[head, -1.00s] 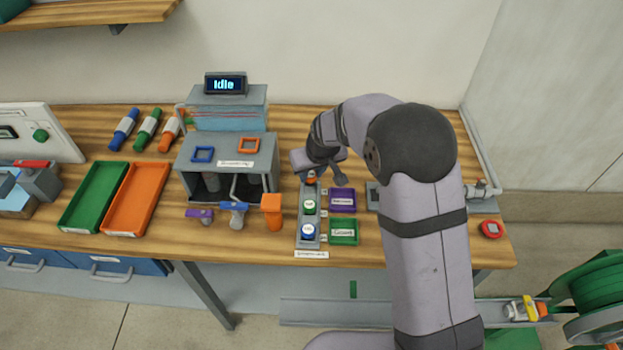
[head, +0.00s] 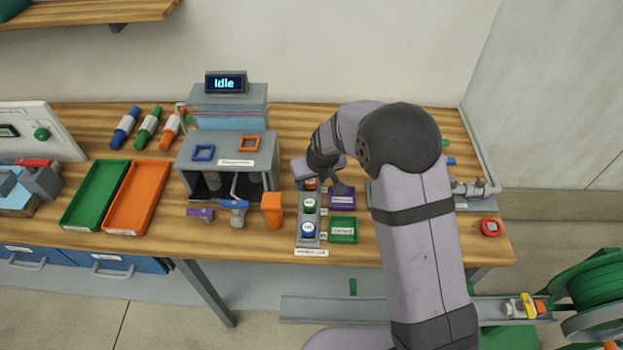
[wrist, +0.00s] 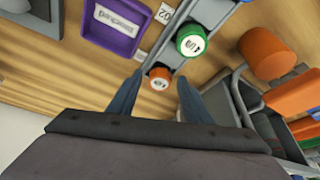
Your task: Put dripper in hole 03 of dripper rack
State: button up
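The grey dripper rack (head: 320,218) stands on the bench with an orange-capped dripper (head: 310,184) at its far end, a green-capped one (head: 309,204) in the middle and a blue-capped one (head: 308,229) at the near end. My gripper (head: 321,181) is over the far end. In the wrist view, its two fingers (wrist: 161,85) are spread apart, with the orange cap (wrist: 160,78) between or just beyond their tips. The green cap (wrist: 191,40) lies farther along the rack. A 02 label is beside the rack; the hole 03 label is not readable.
A purple tray (head: 342,209) and a green tray (head: 343,240) lie right of the rack. A grey machine with an orange cylinder (head: 272,211) stands to the left. A red button box (head: 490,228) is at the right edge of the bench.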

jog(key=shift+r, duration=0.1)
jog(key=shift+s+r, duration=0.1)
jog(key=shift+r, duration=0.3)
jog(key=b+v, duration=0.2)
jog(key=v, duration=0.9)
jog(key=shift+s, duration=0.2)
jog(key=shift+d+r, duration=0.1)
jog(key=s+d+f+m+g, duration=0.1)
jog(key=s+d+f, duration=0.1)
jog(key=s+d, duration=0.3)
jog(key=s+d+f+m+g+h, duration=0.1)
jog(key=s+d, duration=0.4)
jog(key=s, duration=0.6)
jog(key=s+d+f+m+g, duration=0.2)
jog(key=s+d, duration=0.3)
jog(key=s, duration=0.3)
jog(key=shift+s+d+f+m+h, duration=0.2)
jog(key=shift+s+f+m+h, duration=0.15)
jog(key=shift+f, duration=0.25)
jog(key=shift+w, duration=0.1)
